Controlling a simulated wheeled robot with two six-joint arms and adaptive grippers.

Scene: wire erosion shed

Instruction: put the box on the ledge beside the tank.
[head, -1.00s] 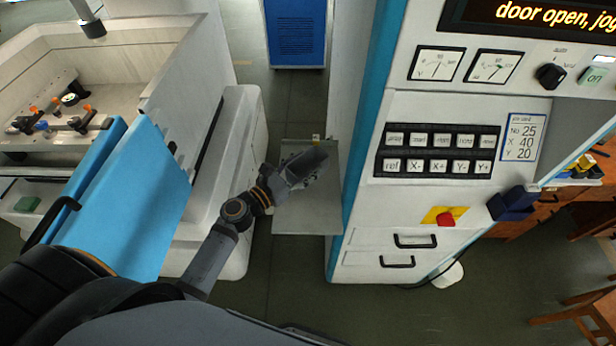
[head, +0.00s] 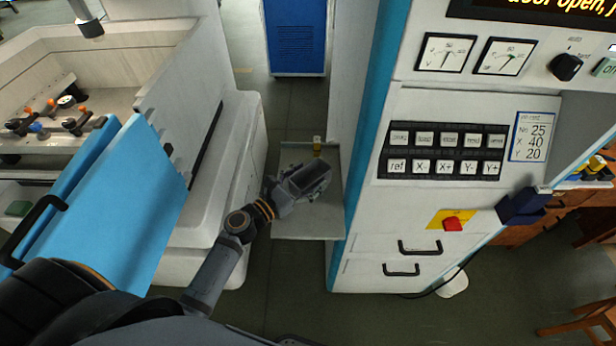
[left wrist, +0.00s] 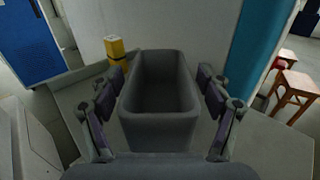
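The box (head: 312,178) is a dark grey, open-topped, empty tub. My right gripper is not in view.
A small yellow item with a white top (head: 317,146) stands at the ledge's back edge, left of the box in the left wrist view (left wrist: 116,50). The white control cabinet (head: 400,220) borders the ledge on the right. A blue locker (head: 296,35) stands behind.

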